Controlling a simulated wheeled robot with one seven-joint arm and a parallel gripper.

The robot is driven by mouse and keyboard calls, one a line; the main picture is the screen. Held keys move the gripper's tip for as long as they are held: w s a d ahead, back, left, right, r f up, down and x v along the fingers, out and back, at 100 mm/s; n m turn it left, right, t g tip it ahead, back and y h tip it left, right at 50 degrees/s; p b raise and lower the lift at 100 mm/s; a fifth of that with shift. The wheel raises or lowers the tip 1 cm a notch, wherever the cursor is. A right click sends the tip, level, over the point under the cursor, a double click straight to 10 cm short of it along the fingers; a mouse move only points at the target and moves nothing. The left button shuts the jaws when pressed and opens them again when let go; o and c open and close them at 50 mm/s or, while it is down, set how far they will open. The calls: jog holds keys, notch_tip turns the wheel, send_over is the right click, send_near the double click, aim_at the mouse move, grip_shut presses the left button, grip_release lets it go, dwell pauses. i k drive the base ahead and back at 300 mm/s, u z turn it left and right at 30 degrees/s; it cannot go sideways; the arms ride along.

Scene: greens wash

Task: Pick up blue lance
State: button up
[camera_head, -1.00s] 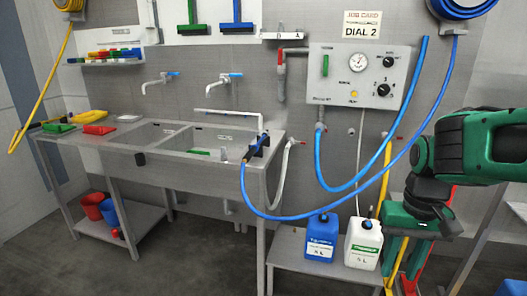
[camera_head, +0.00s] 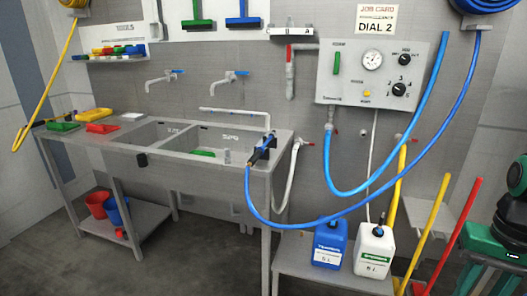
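The blue lance (camera_head: 262,149) rests at the right end of the sink, across the rim. Its body is blue with dark parts, and it tilts down toward the front. A blue hose (camera_head: 300,225) runs from its lower end, loops below the sink edge and rises to the reel at the upper right. Only part of my green and black arm shows at the right edge of the head view, well apart from the lance. My gripper's fingers are not visible.
The steel double sink (camera_head: 150,160) fills the left and centre. A blue canister (camera_head: 330,243) and a white canister (camera_head: 374,250) stand on a low bench right of it. Yellow and red handles rise farther right. Floor shows in front of the sink.

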aim_at(259, 152)
jog(key=z, duration=0.05)
jog(key=i, duration=1)
jog(key=u, duration=0.05)
